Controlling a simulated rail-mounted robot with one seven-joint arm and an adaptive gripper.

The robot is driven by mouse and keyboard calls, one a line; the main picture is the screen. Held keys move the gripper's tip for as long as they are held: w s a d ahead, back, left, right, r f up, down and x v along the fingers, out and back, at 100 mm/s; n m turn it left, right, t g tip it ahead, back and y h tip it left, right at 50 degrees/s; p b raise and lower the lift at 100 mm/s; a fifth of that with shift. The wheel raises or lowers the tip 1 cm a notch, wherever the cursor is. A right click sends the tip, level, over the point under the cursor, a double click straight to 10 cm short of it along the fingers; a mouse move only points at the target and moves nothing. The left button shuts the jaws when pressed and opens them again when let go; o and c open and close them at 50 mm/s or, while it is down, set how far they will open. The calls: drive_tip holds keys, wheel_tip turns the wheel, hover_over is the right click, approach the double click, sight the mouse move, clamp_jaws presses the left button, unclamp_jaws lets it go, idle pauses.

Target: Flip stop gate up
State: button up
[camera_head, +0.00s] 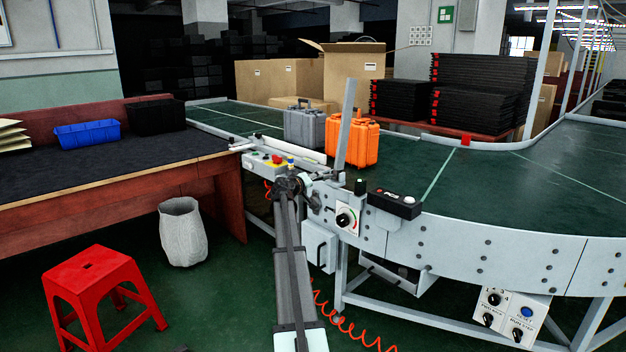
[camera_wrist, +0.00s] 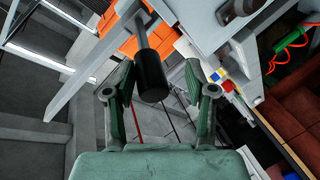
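The stop gate (camera_head: 347,125) looks like a pale grey bar, standing steeply up at the conveyor's near edge and leaning slightly right. In the wrist view a pale bar (camera_wrist: 85,75) that appears to be the gate runs diagonally at upper left. A black cylindrical handle (camera_wrist: 152,78) on a thin metal rod reaches down between the fingers of my gripper (camera_wrist: 156,85). The fingers are open, with gaps on both sides of the handle. In the head view my gripper (camera_head: 298,187) is at the conveyor's near side, left of the gate's base; its fingertips are hard to make out.
A grey case (camera_head: 304,126) and an orange case (camera_head: 353,142) stand on the green conveyor (camera_head: 228,117) behind the gate. A control panel with buttons (camera_head: 270,162) and a dial box (camera_head: 346,218) are close to my gripper. A workbench (camera_head: 95,170) stands at left.

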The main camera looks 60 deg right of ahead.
drive_tip(key=shift+r, duration=0.2)
drive_tip(key=shift+a, duration=0.15)
drive_tip(key=s+a+r, duration=0.1)
drive_tip(key=a+r, duration=0.1)
drive_tip(key=a, duration=0.9)
drive_tip(key=shift+s+a, duration=0.2)
drive_tip(key=shift+a, duration=0.05)
